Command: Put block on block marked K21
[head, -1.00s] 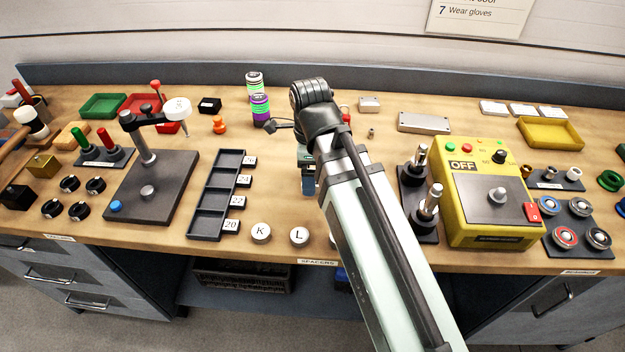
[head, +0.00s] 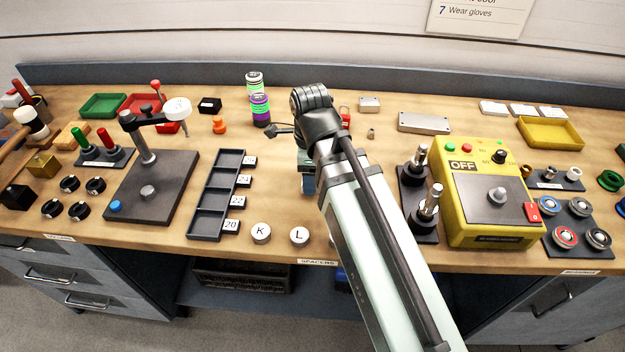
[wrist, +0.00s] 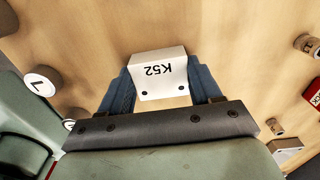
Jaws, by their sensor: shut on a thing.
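In the wrist view, a white block (wrist: 160,70) marked K52 sits between the two blue fingers of my gripper (wrist: 161,84), which is shut on it. The label reads upside down there. In the head view my gripper (head: 308,186) points down over the middle of the bench, partly hidden by my arm. I cannot tell whether the held block touches the bench. No mark K21 is readable in either view. A small grey block (head: 369,104) and a longer grey block (head: 424,122) lie at the back, without readable marks.
Left of my gripper are a black tray (head: 203,222) with numbered slots and round spacers K (head: 261,232) and L (head: 299,236). Right of my arm are metal posts on a dark base (head: 416,216) and a yellow control box (head: 470,222). Bare wood lies around my gripper.

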